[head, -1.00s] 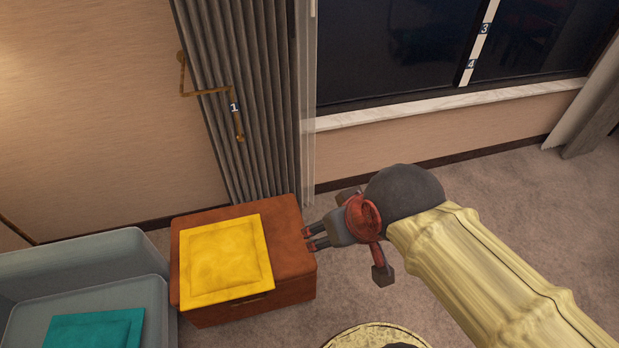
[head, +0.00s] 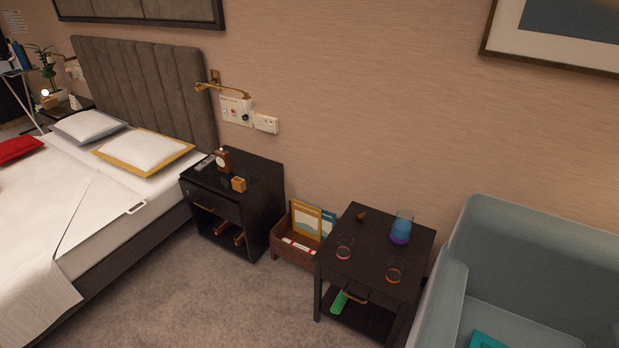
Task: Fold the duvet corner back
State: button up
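The bed stands at the left of the head view, with a white duvet (head: 35,215) spread over it. Diagonal seams or edges run across the duvet's surface. A small white loop-like tab (head: 137,208) sits at the bed's near side edge, by the duvet's upper corner. The duvet hangs over the side at the lower left, and its far part is cut off by the frame. A yellow-edged pillow (head: 144,152) and a grey-edged pillow (head: 89,126) lie by the headboard (head: 150,82). My gripper is not in view.
A black nightstand (head: 265,185) with small items stands beside the bed. A wooden box (head: 292,255) with booklets and a dark side table (head: 365,240) with glasses follow to the right, then a blue-grey armchair (head: 545,265). The carpet (head: 200,300) before the nightstand is clear.

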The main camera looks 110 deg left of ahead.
aim_at(106, 199)
jog(key=u, duration=4.9)
jog(key=i+j, duration=0.15)
jog(key=i, duration=0.45)
jog(key=i+j, duration=0.2)
jog(key=i, duration=0.35)
jog(key=i+j, duration=0.15)
jog(key=i, duration=0.45)
jog(key=i+j, duration=0.15)
jog(key=i, duration=0.45)
jog(key=i+j, duration=0.2)
jog(key=i, duration=0.35)
jog(key=i+j, duration=0.15)
jog(key=i, duration=0.45)
